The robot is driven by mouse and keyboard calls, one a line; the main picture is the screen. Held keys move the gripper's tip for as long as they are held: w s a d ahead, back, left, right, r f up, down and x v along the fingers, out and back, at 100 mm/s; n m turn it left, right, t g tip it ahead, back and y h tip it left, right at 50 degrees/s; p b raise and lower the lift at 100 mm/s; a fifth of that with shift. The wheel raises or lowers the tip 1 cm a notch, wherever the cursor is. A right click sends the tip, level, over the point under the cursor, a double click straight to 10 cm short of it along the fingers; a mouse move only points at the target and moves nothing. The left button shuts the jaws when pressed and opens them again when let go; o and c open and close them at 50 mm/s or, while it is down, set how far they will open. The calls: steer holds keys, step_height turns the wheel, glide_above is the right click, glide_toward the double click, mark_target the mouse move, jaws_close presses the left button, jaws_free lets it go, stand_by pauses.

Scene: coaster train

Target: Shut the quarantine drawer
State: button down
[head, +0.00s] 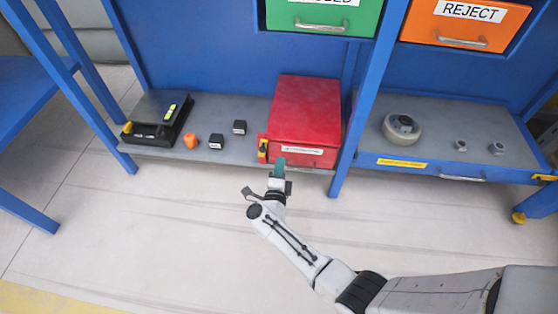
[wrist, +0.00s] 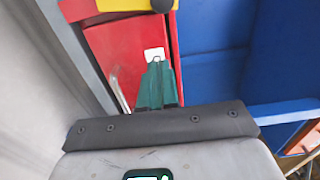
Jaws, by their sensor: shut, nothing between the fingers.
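A red drawer unit (head: 305,105) with a solid red top stands on the grey lower shelf in the head view. Its front (head: 317,158) carries a white label too small to read, so I cannot confirm that it is the quarantine drawer. A yellow and red part (head: 262,148) is at its left front corner. My gripper (head: 280,163) is shut and empty, its green fingers at the lower left of the red front. In the wrist view the fingertips (wrist: 157,62) overlap the white label (wrist: 154,53), beside a silver handle (wrist: 120,90). Contact cannot be told.
A black tray (head: 160,130), an orange piece (head: 190,141) and two black blocks (head: 217,142) lie left on the shelf. A blue post (head: 352,120) stands right of the red unit. A blue front (head: 430,172) with yellow label lies beyond. The floor before it is clear.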

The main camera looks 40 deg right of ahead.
steer(key=p+v, duration=0.2)
steer(key=v, duration=0.6)
steer(key=shift+s+a+p, duration=0.25)
steer(key=shift+a+p, duration=0.1)
